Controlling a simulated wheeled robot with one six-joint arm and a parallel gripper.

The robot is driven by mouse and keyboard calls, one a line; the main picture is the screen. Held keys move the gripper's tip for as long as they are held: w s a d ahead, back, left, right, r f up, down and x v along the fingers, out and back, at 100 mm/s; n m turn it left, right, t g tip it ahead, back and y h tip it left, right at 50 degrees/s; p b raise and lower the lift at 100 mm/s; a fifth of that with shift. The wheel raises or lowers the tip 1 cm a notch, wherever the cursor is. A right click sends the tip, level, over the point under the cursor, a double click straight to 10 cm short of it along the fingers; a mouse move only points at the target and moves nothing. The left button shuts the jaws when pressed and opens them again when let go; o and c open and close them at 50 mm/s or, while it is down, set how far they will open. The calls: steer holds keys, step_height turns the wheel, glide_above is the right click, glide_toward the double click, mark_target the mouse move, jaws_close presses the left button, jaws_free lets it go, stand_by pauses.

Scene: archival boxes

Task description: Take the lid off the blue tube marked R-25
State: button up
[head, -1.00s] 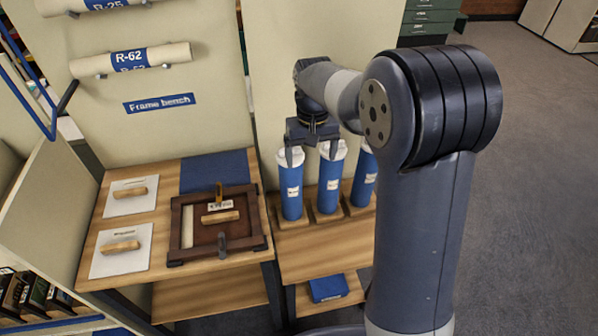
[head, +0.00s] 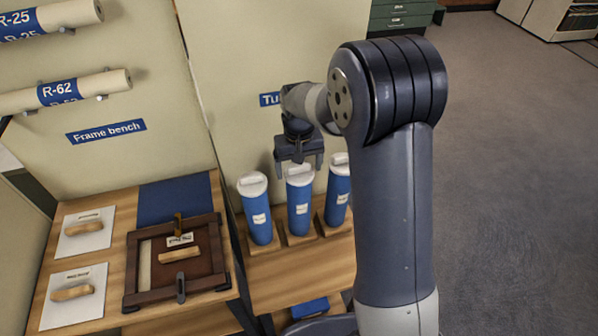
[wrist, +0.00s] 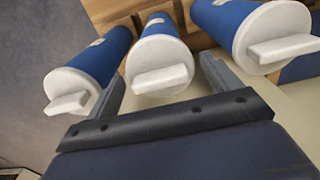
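Three upright blue tubes with white lids and grip bars stand in a row in the head view: a left tube (head: 257,212), a middle tube (head: 299,209) and a right tube (head: 338,196). Their small white labels are too small to read, so I cannot tell which is R-25. My gripper (head: 299,168) is open and empty, pointing down over the middle tube. In the wrist view, the middle lid (wrist: 160,68) shows between the fingertips of my gripper (wrist: 165,82), with no visible grip on it. The other two tubes lie outside the fingers.
The tubes stand on wooden bases on a wooden bench (head: 290,275). To the left, a frame bench holds a dark wooden frame (head: 135,270) and two white cards with wooden blocks. A panel (head: 250,60) rises behind. Open carpet (head: 510,200) lies right.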

steer(key=c, duration=0.7)
steer(key=shift+r, duration=0.15)
